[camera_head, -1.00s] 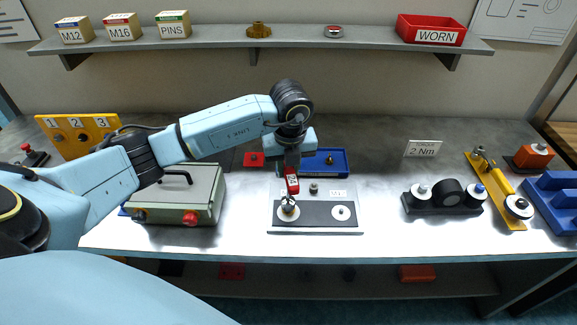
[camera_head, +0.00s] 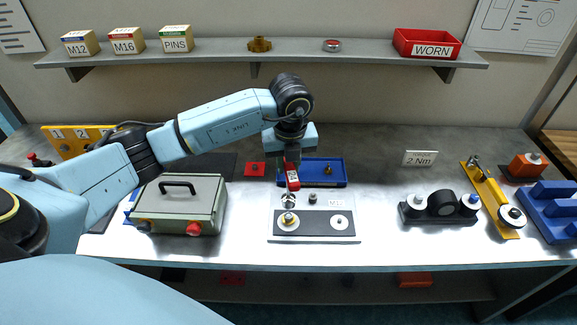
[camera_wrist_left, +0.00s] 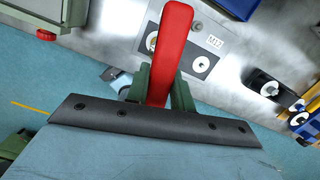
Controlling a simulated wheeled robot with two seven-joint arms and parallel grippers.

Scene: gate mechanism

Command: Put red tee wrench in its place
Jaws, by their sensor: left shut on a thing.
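My left gripper (camera_head: 291,165) is shut on the red tee wrench (camera_head: 292,180), which hangs down from the fingers with its metal socket end lowest. The socket is just above and behind the left post (camera_head: 288,218) of the M12 plate (camera_head: 314,238); a brass-coloured piece shows on that post. In the left wrist view the wrench's red bar (camera_wrist_left: 170,45) stands between the green fingers (camera_wrist_left: 162,88). My right gripper is in neither view.
Behind the plate are a blue tray (camera_head: 340,183) and a small red block (camera_head: 254,169). A grey-green case (camera_head: 178,205) stands left. A black holder (camera_head: 440,208) and yellow fixture (camera_head: 490,200) stand right. The shelf (camera_head: 290,52) runs above.

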